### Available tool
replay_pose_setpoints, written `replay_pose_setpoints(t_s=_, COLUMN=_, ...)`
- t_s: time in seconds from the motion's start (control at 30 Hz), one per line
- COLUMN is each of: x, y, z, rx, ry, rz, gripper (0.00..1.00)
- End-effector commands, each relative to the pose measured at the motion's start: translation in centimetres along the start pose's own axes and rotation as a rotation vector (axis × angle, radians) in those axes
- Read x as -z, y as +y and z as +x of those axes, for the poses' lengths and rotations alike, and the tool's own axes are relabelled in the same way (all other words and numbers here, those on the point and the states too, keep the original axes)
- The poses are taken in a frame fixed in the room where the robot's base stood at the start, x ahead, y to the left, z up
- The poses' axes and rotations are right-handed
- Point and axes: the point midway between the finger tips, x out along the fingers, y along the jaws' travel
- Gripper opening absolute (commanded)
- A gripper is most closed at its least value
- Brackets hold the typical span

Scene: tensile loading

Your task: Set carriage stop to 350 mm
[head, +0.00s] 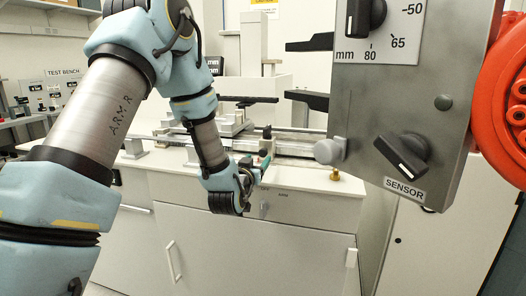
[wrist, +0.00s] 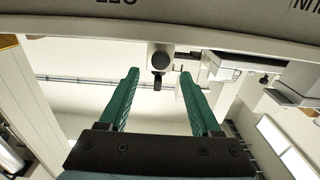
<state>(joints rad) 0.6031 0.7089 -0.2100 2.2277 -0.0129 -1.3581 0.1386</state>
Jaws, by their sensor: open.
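My gripper (head: 263,165) is at the front edge of the white bench in the head view, partly hidden by its own wrist. In the wrist view its two green fingers (wrist: 158,76) are apart, with nothing held between them. A dark round knob (wrist: 160,61) with a small stem shows between and beyond the fingertips; I cannot tell whether they touch it. A rail (wrist: 85,78) runs left of it. In the head view a carriage-like block (head: 232,124) sits on the bench rails (head: 295,147). No 350 mm mark is readable, and I cannot tell which part is the carriage stop.
A grey panel (head: 365,100) stands close at right, with a mm dial (head: 366,16), a SENSOR knob (head: 402,155) and a red disc (head: 503,95). Dark horizontal arms (head: 308,99) project above the bench (head: 300,180). A brass piece (head: 334,174) stands on its right end.

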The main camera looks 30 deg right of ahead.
Motion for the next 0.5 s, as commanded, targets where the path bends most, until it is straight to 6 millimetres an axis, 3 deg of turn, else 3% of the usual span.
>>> replay_pose_setpoints(t_s=0.2, x=0.3, y=0.0, z=4.2, rx=0.001, ry=-0.001, rz=-0.001, gripper=0.65)
replay_pose_setpoints(t_s=0.5, x=0.1, y=0.0, z=7.0, rx=0.000, ry=-0.002, rz=0.000, gripper=0.65)
